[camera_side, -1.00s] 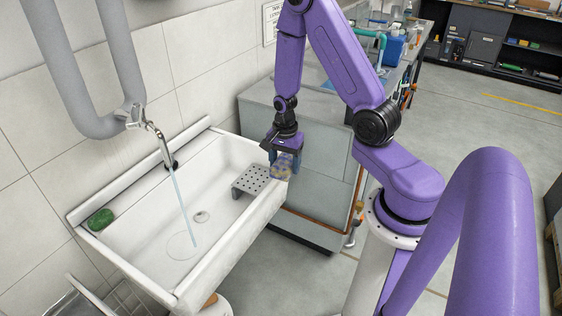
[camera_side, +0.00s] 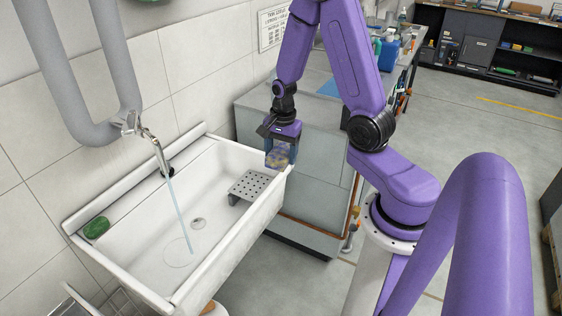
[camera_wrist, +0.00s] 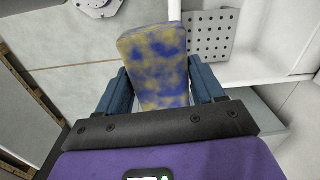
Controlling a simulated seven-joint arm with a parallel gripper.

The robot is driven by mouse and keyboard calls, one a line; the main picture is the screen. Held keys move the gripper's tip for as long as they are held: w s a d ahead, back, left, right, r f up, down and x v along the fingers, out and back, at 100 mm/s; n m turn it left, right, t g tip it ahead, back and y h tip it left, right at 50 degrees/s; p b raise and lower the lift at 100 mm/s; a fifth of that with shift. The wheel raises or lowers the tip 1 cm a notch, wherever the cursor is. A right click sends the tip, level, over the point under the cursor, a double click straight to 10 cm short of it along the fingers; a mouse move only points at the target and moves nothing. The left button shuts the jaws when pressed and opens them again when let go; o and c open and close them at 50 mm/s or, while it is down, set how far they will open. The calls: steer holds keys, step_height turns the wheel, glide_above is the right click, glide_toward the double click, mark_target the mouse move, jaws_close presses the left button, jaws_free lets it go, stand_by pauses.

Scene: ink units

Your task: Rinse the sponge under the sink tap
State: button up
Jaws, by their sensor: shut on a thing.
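My gripper (camera_side: 279,148) is shut on the sponge (camera_side: 277,158), a yellowish block with blue stains. In the wrist view the sponge (camera_wrist: 158,65) sits between the two blue fingers of my gripper (camera_wrist: 162,90). It is held at the right end of the white sink (camera_side: 240,222), beside the perforated rack. The chrome tap (camera_side: 155,146) is on the wall side of the sink, and a thin stream of water (camera_side: 180,210) falls from it into the basin. The sponge is apart from the stream.
A perforated metal rack (camera_side: 250,184) stands in the sink's right part; it also shows in the wrist view (camera_wrist: 205,32). A green object (camera_side: 96,227) lies on the sink's left ledge. A grey cabinet (camera_side: 315,170) stands right of the sink. Thick grey pipes (camera_side: 125,70) hang above the tap.

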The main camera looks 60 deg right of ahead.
steer(key=shift+r, duration=0.95)
steer(key=w+a+t+y, duration=0.1)
steer(key=w+a+t, duration=0.1)
steer(key=a, duration=0.7)
steer(key=w+a+t, duration=0.2)
steer(key=a+t, duration=0.1)
steer(key=a, duration=0.7)
steer(key=shift+w+d+f, duration=0.15)
steer(key=shift+f, duration=2.5)
steer(key=w+a+f, duration=0.1)
steer(key=w, duration=0.5)
steer(key=w+a+f, duration=0.1)
steer(key=w+a, duration=0.1)
steer(key=w, duration=0.5)
steer(key=shift+w+f, duration=0.25)
steer(key=shift+f, duration=0.15)
steer(key=shift+a, duration=0.1)
steer(key=shift+w+d, duration=0.15)
steer(key=shift+d, duration=0.45)
